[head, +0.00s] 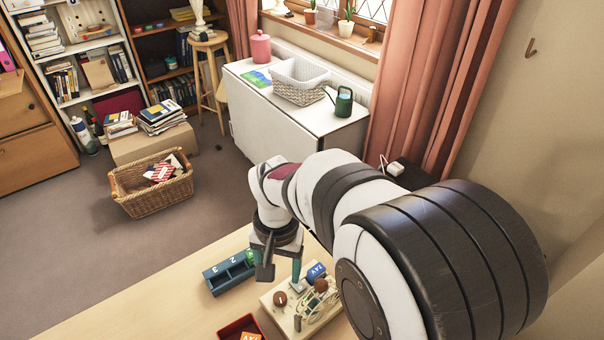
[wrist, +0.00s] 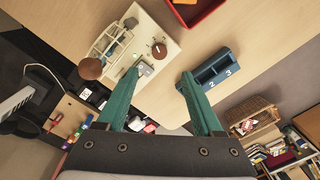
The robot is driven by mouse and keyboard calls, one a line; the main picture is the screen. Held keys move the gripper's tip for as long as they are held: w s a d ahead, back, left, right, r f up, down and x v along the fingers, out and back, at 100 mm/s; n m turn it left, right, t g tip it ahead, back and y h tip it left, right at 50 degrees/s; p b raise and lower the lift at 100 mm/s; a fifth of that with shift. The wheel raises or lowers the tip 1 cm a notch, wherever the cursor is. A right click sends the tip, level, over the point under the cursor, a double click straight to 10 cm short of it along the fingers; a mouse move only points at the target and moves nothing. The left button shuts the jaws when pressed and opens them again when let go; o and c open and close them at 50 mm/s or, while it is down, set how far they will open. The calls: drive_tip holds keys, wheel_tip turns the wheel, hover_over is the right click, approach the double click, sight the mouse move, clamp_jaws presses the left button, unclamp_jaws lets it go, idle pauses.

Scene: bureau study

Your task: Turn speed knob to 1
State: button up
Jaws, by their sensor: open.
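A cream device board (head: 282,316) lies on the wooden table below my gripper and also shows in the wrist view (wrist: 172,66). A small round brown knob (head: 280,299) sits on it, seen from above in the wrist view (wrist: 158,50); its markings are too small to read. I cannot tell whether this is the speed knob. My gripper (head: 281,279) is open and empty above the board, pointing down. In the wrist view its two teal fingers (wrist: 160,74) are wide apart, with the brown knob beyond their tips.
The board also carries a metal frame, a brown ball (wrist: 90,68) and a small grey switch piece (wrist: 145,69). A blue rack (head: 228,273) with numbers stands left of the board. A red tray (head: 226,329) is at the front. The table's left part is clear.

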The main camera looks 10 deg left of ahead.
sight(280, 297)
wheel_tip(280, 297, down, 11)
drive_tip(key=shift+a+f, duration=0.1)
drive_tip(key=shift+a, duration=0.05)
clamp_jaws()
idle(0.4)
